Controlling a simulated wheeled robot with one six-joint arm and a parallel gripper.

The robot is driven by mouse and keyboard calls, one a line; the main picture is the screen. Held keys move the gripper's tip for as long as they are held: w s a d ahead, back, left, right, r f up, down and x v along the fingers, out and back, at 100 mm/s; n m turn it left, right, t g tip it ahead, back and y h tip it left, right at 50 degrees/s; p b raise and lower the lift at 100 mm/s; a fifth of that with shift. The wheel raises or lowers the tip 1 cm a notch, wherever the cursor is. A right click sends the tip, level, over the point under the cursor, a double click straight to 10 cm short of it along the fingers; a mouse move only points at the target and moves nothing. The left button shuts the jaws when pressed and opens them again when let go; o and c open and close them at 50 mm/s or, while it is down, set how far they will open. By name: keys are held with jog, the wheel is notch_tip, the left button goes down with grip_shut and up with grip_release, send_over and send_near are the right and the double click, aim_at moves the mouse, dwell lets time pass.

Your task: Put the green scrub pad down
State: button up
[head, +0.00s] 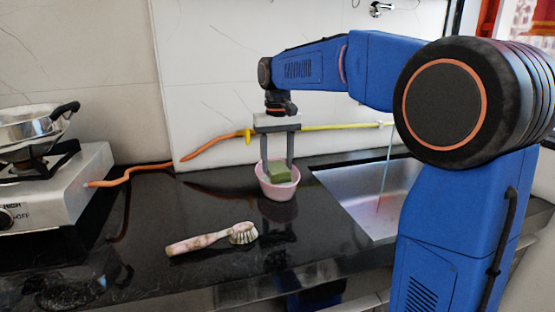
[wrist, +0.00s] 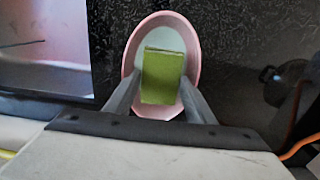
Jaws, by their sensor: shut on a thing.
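The green scrub pad (head: 279,171) is a small green block. It shows at the mouth of a pink bowl (head: 278,190) on the black counter. In the wrist view the pad (wrist: 162,77) lies over the pale inside of the bowl (wrist: 133,55). My gripper (head: 277,168) points straight down, with its fingers at the bowl's rim on either side of the pad. It is shut on the pad. I cannot tell whether the pad touches the bowl's bottom.
A brush (head: 212,239) lies on the counter in front of the bowl. A sink (head: 372,195) is to the right. A gas stove (head: 50,180) with a pan (head: 30,126) stands at the left. An orange hose (head: 205,147) runs along the wall. The counter left of the bowl is clear.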

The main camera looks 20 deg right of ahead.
aim_at(278, 167)
jog(key=o, duration=1.1)
jog(key=shift+r, duration=3.55)
jog(key=shift+s, duration=0.1)
